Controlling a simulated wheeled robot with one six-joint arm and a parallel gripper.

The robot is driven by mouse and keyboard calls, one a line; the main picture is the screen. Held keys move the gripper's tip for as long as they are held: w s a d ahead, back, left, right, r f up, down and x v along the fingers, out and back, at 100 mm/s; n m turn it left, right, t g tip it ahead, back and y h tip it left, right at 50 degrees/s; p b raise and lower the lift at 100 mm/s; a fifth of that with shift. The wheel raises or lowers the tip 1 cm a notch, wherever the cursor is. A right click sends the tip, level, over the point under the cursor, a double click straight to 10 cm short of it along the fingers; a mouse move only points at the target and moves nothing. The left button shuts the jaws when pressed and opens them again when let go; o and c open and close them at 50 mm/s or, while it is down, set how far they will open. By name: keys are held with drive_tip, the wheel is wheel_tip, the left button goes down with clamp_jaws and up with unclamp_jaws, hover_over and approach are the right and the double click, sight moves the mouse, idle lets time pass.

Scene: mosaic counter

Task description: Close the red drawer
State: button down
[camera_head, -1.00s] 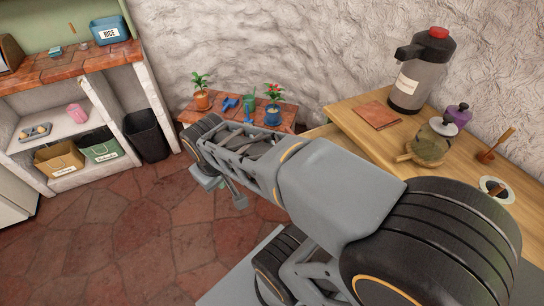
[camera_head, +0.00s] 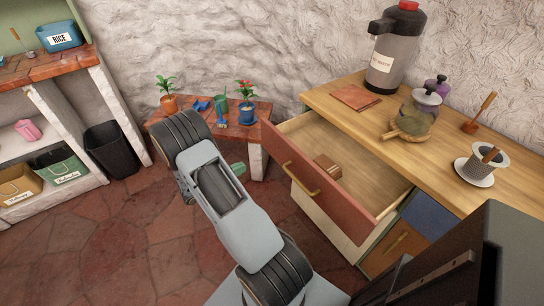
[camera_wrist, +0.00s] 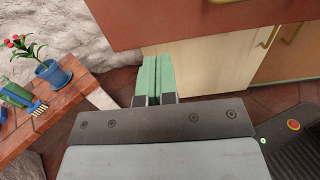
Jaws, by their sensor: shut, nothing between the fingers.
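The red drawer (camera_head: 330,192) stands pulled out from the wooden counter in the head view, with a brass handle (camera_head: 293,181) on its front. A small brown block (camera_head: 327,167) lies inside it. In the wrist view the red drawer front (camera_wrist: 190,22) spans the top, just beyond my fingers. My gripper (camera_wrist: 157,80) has green fingers side by side, shut and empty. In the head view only a bit of green gripper (camera_head: 239,168) shows past my arm, left of the drawer front and apart from it. The fingertips are mostly hidden there.
A low tiled table (camera_head: 215,130) with potted plants and small tools stands at the back, left of the drawer. The counter top (camera_head: 400,150) holds a flask (camera_head: 392,55), a glass pot and a cup. A black bin (camera_head: 110,150) stands left. The middle floor is clear.

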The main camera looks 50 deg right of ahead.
sight(277, 150)
drive_tip(key=x, duration=1.4)
drive_tip(key=shift+w+d+f, duration=0.15)
drive_tip(key=shift+w, duration=0.05)
drive_tip(key=shift+d, duration=0.1)
